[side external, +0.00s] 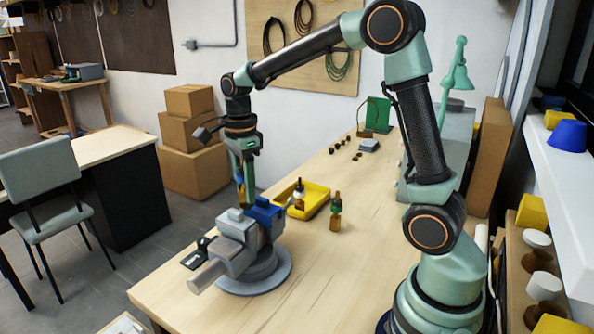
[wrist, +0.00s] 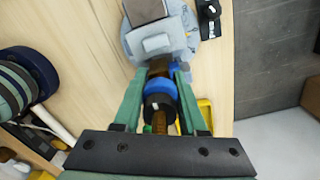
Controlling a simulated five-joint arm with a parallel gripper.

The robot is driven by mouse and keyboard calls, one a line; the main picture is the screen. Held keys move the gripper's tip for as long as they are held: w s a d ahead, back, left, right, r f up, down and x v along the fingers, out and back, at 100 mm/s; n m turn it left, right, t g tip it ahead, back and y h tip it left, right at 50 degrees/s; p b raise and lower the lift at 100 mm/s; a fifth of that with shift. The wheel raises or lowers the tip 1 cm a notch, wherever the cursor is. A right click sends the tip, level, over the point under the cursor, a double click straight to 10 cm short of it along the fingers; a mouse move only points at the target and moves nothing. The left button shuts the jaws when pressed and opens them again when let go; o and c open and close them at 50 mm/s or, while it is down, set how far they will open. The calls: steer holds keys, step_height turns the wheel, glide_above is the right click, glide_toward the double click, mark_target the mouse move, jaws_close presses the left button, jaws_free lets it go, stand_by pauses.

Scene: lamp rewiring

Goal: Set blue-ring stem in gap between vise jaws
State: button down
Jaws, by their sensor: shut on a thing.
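My gripper (side external: 244,184) is shut on the blue-ring stem (wrist: 160,88). In the wrist view the stem is brown with a blue ring and a black collar, held between the two green fingers (wrist: 163,75). The grey vise (side external: 238,238) stands on a round base on the table, with a blue part (side external: 264,211) at its top right. In the side view the gripper is just above the vise, close to its jaws. The vise also shows beyond the fingertips in the wrist view (wrist: 152,44). The gap and the stem's lower end are largely hidden, so I cannot tell whether they touch.
A yellow tray (side external: 317,203) with a white-collared stem (side external: 299,190) lies behind the vise. A green-collared stem (side external: 336,212) stands upright on the table to its right. A small black item (side external: 196,257) is by the table's left edge. The front tabletop is clear.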

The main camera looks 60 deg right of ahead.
mark_target(242, 166)
steer(key=shift+s+f, duration=0.1)
steer(key=shift+f, duration=3.15)
steer(key=shift+c, duration=1.9)
jaws_free()
steer(key=shift+a, duration=0.1)
steer(key=shift+t, duration=0.3)
steer(key=r, duration=0.7)
steer(key=w+r, duration=0.1)
steer(key=r, duration=0.3)
steer(key=shift+d, duration=0.35)
steer(key=shift+r, duration=0.1)
steer(key=shift+s+r, duration=0.15)
steer(key=shift+r, duration=4.2)
